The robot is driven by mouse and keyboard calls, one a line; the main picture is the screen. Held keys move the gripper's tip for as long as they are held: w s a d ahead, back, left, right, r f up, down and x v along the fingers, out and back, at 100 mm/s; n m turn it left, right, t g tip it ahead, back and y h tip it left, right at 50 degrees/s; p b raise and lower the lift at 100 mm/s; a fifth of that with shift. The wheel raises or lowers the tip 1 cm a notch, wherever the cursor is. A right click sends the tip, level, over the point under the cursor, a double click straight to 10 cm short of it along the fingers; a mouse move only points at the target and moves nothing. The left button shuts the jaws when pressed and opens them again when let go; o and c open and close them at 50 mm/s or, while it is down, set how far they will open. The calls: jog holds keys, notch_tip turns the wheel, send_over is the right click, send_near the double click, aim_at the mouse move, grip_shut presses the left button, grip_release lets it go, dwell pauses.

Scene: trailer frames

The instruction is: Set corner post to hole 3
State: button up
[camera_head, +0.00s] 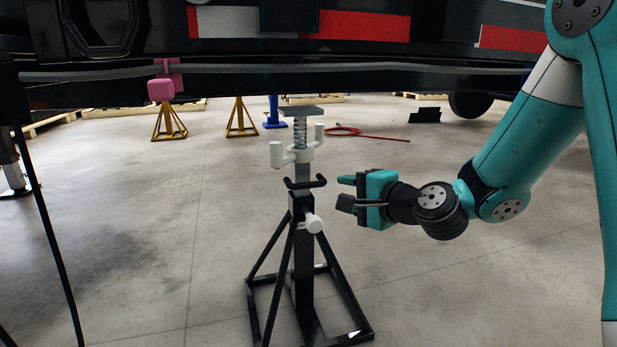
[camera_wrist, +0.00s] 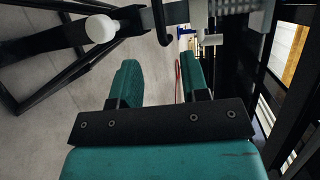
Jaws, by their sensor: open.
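The corner post (camera_head: 304,250) is a black jack stand on a wide braced base, standing upright on the floor in the head view. A grey inner column with a screw and flat top plate (camera_head: 303,112) rises from it, with white handles at its sides. A pin with a white knob (camera_head: 313,222) sticks out near the top of the black tube, below a black hook-shaped bracket (camera_head: 305,182). The knob also shows in the wrist view (camera_wrist: 100,28). My gripper (camera_head: 346,192) is open and empty, just right of the post and apart from it. I cannot make out hole 3.
The dark trailer frame (camera_head: 300,77) runs across above the post, with a pink block (camera_head: 161,88) on its rail. Two yellow stands (camera_head: 169,122) and a blue one (camera_head: 274,112) stand behind. A red hose (camera_head: 345,131) lies on the floor. Floor around the post is clear.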

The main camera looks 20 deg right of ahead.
aim_at(311, 186)
jog(key=p+x, duration=0.4)
jog(key=x, duration=0.8)
jog(key=shift+w+a+f+p, duration=0.1)
jog(key=shift+w+f+p, duration=0.1)
jog(key=shift+p, duration=0.1)
jog(key=shift+c, duration=0.2)
grip_shut()
